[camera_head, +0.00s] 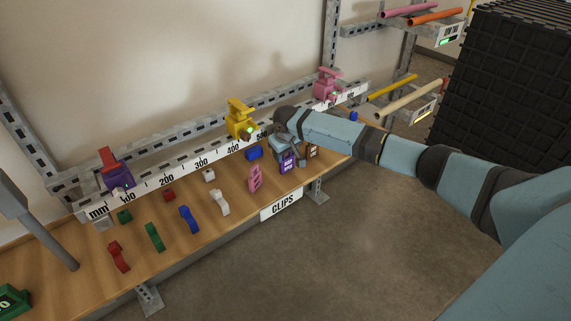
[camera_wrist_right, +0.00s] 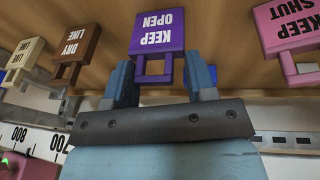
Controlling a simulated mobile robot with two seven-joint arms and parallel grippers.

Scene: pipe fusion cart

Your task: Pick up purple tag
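The purple tag (camera_head: 287,162) lies on the wooden shelf near its front edge, right of the pink tag. In the right wrist view the purple tag (camera_wrist_right: 159,28) reads "KEEP OPEN" upside down, with its purple loop toward my gripper. My right gripper (camera_head: 286,143) is over the tag from behind. In the wrist view its two fingers (camera_wrist_right: 162,78) are apart, one on each side of the loop, with gaps visible between fingers and loop. The gripper is open and holds nothing. In the head view the gripper partly hides the tag's top. My left gripper is not in view.
A pink tag (camera_head: 255,179) lies left, and a brown tag (camera_head: 313,151) and a cream tag (camera_wrist_right: 22,57) lie on the other side. Several coloured clips lie along the shelf. A white ruler rail (camera_head: 205,163) with yellow (camera_head: 239,118) and pink (camera_head: 327,84) valves runs behind.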

